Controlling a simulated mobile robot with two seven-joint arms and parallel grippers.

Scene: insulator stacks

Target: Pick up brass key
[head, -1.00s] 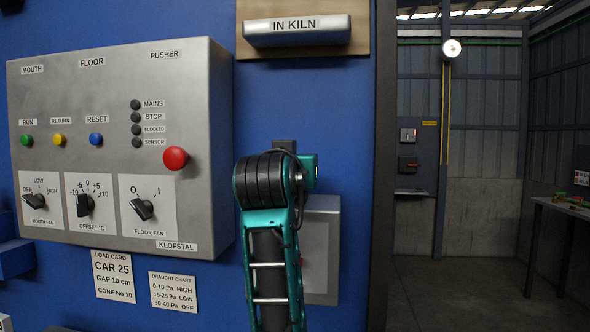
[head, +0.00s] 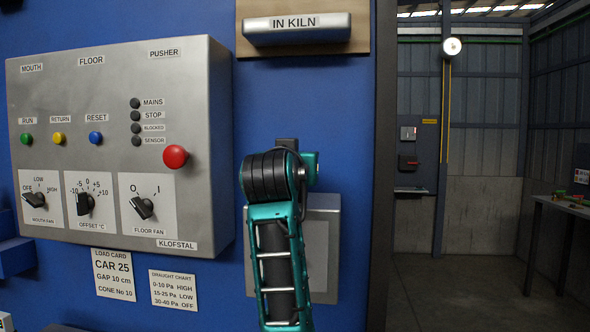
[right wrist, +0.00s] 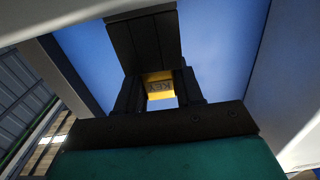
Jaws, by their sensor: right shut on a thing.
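The brass key's yellow tag-like part (right wrist: 158,82), lettered KEY upside down, shows in the right wrist view. My right gripper (right wrist: 160,92) is shut on it, with one dark finger on each side. A dark block (right wrist: 147,40) lies just beyond the yellow part; I cannot tell whether the key touches it. The rest of the key is hidden. In the head view my right arm rises in front of the blue wall, and its own wrist hides the gripper and the key. My left gripper is in neither view.
A grey control box (head: 120,150) with a red button (head: 175,156) and several knobs stands out left of my arm. A grey wall box (head: 322,240) is behind the arm. An IN KILN bar (head: 297,30) is above. Open floor (head: 450,290) and a table (head: 560,205) are to the right.

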